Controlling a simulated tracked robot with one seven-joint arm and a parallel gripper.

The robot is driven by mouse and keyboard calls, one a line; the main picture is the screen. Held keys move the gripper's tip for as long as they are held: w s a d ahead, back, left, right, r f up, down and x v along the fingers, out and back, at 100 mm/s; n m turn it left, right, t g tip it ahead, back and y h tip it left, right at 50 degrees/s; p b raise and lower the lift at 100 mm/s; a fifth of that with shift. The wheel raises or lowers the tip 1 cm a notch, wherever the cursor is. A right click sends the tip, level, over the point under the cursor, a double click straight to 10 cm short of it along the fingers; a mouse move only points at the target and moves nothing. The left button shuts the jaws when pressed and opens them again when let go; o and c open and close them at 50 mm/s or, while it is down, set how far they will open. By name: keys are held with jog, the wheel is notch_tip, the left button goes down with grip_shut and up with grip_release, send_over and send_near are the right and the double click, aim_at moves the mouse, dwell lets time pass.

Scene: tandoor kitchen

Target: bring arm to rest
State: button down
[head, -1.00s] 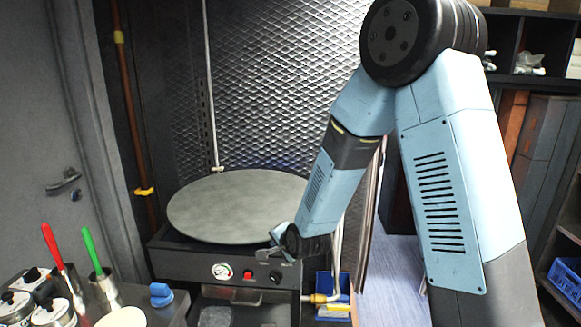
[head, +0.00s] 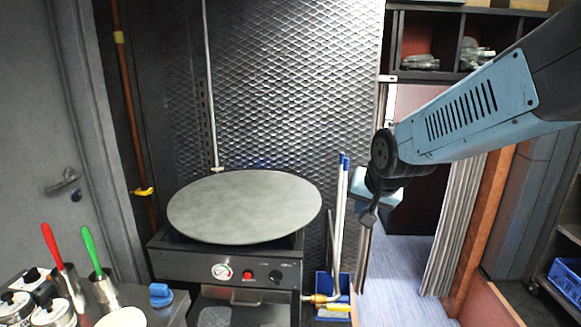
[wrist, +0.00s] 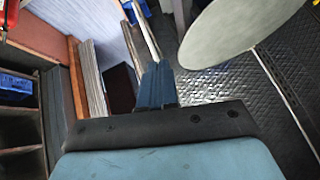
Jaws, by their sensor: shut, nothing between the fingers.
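My gripper (head: 368,217) hangs at the end of my folded arm in the right half of the head view, pointing down, shut and empty. It is clear of the round plate and appears just right of the upright sticks; their distance apart in depth is hard to tell.
A round grey plate (head: 245,205) tops a black stove (head: 228,268); the plate also shows in the wrist view (wrist: 240,30). Blue-tipped sticks (head: 340,215) stand in a blue bin (head: 325,285). Shelves (head: 430,45) and a pleated panel (head: 455,225) lie on the right. Open floor (head: 395,270) shows between.

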jog(key=s+d+r+n, duration=0.1)
jog(key=s+d, duration=0.1)
jog(key=s, duration=0.3)
jog(key=s+d+r+n+g, duration=0.1)
jog(key=s+d+r, duration=0.1)
jog(key=s, duration=0.3)
jog(key=s+d+r+n+h, duration=0.1)
jog(key=s+d+r, duration=0.1)
jog(key=s, duration=0.4)
jog(key=shift+d+g, duration=0.3)
jog(key=shift+d, duration=0.5)
jog(key=shift+r, duration=0.1)
dwell(0.7)
